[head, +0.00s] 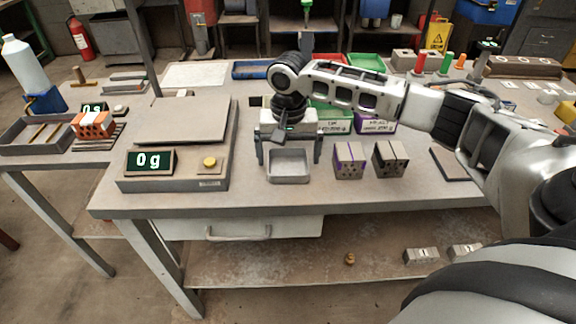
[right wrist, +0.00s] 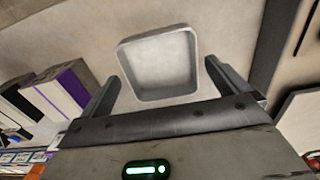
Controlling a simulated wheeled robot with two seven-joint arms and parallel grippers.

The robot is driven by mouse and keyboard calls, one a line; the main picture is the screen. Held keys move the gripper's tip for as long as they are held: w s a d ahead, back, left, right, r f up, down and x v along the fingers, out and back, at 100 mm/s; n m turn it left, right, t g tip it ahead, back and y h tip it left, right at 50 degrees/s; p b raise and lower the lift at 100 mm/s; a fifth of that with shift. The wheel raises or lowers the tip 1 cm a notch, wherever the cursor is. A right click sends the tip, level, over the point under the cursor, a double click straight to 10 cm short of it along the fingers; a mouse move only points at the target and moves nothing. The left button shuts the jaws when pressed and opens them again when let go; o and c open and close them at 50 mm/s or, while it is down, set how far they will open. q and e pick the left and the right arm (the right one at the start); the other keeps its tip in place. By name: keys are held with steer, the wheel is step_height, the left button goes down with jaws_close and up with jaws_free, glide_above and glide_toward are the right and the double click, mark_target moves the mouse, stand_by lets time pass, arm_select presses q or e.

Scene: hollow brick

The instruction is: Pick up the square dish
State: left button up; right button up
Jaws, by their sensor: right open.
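The square dish (head: 289,166) is a grey, shallow, open dish on the workbench, to the right of the scale. It also shows in the right wrist view (right wrist: 158,66), where it looks empty. My right gripper (head: 289,160) is open, with one finger toward each side of the dish. In the right wrist view the fingers (right wrist: 160,84) flank the near part of the dish, with a gap on each side. I cannot tell the exact height of the fingertips. My left gripper is not in view.
A scale (head: 180,135) reading 0 g stands left of the dish. A grey block with a purple stripe (head: 349,160) and another grey block (head: 391,158) stand to the right. Labelled bins (head: 375,124) stand behind. The bench front (head: 270,201) is clear.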

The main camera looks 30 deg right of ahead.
steer(key=shift+f, duration=0.7)
steer(key=c, duration=0.9)
steer(key=shift+r, duration=0.1)
